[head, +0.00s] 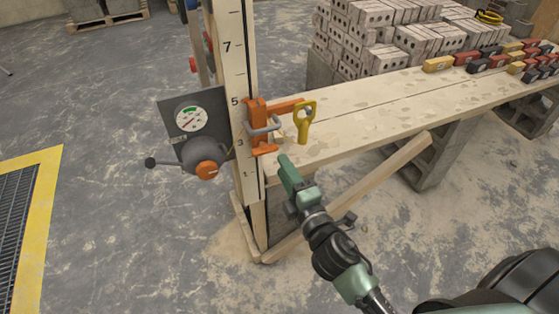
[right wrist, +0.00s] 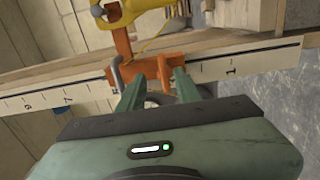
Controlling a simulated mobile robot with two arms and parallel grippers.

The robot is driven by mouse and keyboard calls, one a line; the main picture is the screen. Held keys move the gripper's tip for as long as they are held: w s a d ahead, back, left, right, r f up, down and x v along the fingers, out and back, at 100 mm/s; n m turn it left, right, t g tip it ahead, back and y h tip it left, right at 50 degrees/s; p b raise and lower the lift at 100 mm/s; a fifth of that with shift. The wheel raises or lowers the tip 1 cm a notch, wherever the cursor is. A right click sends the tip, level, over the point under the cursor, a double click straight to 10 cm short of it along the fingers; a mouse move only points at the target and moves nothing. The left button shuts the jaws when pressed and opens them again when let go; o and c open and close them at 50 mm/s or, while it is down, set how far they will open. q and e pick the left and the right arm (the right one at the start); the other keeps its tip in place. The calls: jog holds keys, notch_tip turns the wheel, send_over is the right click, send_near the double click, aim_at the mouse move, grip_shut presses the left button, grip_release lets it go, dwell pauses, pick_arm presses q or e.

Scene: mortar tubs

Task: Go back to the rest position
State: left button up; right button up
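My right gripper (head: 284,162) comes in from the lower right in the head view, its green fingertips just below and right of the orange clamp (head: 259,125) on the numbered wooden post (head: 241,88). In the right wrist view my right gripper (right wrist: 158,84) has its two fingers spread apart, with nothing held between them. The orange clamp (right wrist: 163,68) with its grey lever lies just beyond the fingertips. I cannot tell whether a finger touches it. A yellow handle (head: 304,120) stands beside the clamp. My left gripper is not in view.
A plank bench (head: 370,105) on grey blocks runs right from the post. Coloured bricks (head: 490,62) lie at its far end. A gauge (head: 190,118) and a knobbed valve (head: 203,158) sit left of the post. Concrete floor (head: 120,230) is clear at the left front.

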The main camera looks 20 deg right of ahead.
jog(key=shift+s, duration=0.3)
jog(key=s+f+m+g+p, duration=0.1)
jog(key=s+f+m+g, duration=0.15)
jog(key=f, duration=0.85)
jog(key=s+d+f+m+g, duration=0.1)
jog(key=s+f+m+g, duration=0.15)
jog(key=f, duration=0.75)
jog(key=s+f+m+g+p, duration=0.1)
jog(key=s+f+m+g, duration=0.2)
jog(key=f, duration=0.8)
jog(key=s+d+f+m+g, duration=0.1)
jog(key=s+f+m+g, duration=0.1)
jog(key=s+f, duration=0.5)
jog(key=s+d+f+m+g+p, duration=0.1)
jog(key=s+f+m+g, duration=0.2)
jog(key=s, duration=1.2)
jog(key=s+d+f+m+g, duration=0.1)
jog(key=s+f+g, duration=0.3)
jog(key=s+f, duration=0.6)
jog(key=shift+s+d+f+m+h+p, duration=0.15)
jog(key=shift+s+f+m+h+p, duration=0.2)
jog(key=shift+s+m, duration=0.5)
